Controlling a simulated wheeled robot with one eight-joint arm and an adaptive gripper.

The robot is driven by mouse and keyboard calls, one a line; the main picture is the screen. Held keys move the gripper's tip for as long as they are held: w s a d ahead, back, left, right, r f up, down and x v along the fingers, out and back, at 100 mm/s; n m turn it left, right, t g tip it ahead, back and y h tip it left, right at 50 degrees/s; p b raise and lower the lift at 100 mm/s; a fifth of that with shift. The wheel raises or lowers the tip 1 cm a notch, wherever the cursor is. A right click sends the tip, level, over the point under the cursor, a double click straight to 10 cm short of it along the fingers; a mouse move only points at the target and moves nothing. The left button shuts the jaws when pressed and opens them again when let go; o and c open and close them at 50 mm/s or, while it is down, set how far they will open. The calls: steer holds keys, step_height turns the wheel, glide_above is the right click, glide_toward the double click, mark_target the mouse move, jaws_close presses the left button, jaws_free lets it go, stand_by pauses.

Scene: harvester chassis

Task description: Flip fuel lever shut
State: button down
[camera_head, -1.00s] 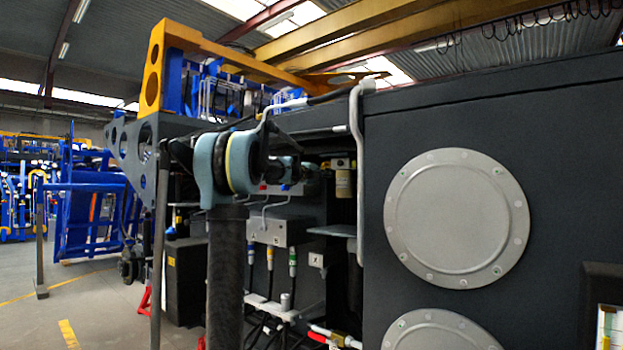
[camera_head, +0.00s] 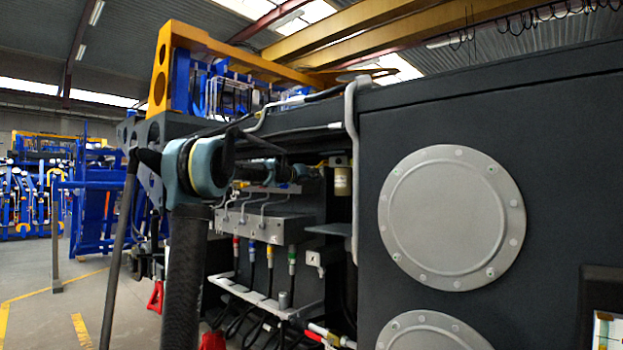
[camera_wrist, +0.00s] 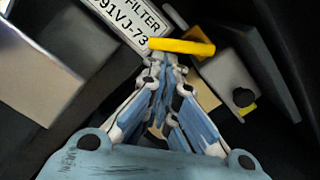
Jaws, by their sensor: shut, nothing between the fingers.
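The fuel lever is a yellow bar (camera_wrist: 185,47) in the wrist view, lying almost level across the picture just beyond my fingertips. My gripper (camera_wrist: 160,57) is shut and empty. Its tips meet the left part of the bar in the picture; I cannot tell whether they touch it. In the head view my gripper (camera_head: 314,172) reaches into the open bay beside the cream filter (camera_head: 342,182). Only a small yellow bit shows there, mostly hidden by my arm. The lever's pivot is not clear.
A white filter label (camera_wrist: 122,20) is at the top of the wrist view. A grey block (camera_wrist: 228,82) stands right of the tips, a beige box (camera_wrist: 38,75) left. In the head view a grey shelf (camera_head: 328,229) and upright pipe (camera_head: 352,130) flank the bay.

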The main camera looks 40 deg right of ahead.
steer(key=m, duration=0.2)
steer(key=w+r+m, duration=0.1)
steer(key=m, duration=0.1)
steer(key=w+m, duration=0.1)
steer(key=shift+w+a+r+m+g, duration=0.1)
steer(key=shift+w+r+m+g, duration=0.2)
steer(key=shift+m+g, duration=0.1)
steer(key=shift+r, duration=0.1)
stand_by(0.6)
steer(key=s+a+f, duration=0.1)
steer(key=a+f, duration=0.3)
steer(key=a, duration=0.6)
steer(key=shift+a+f, duration=0.25)
steer(key=shift+a, duration=0.1)
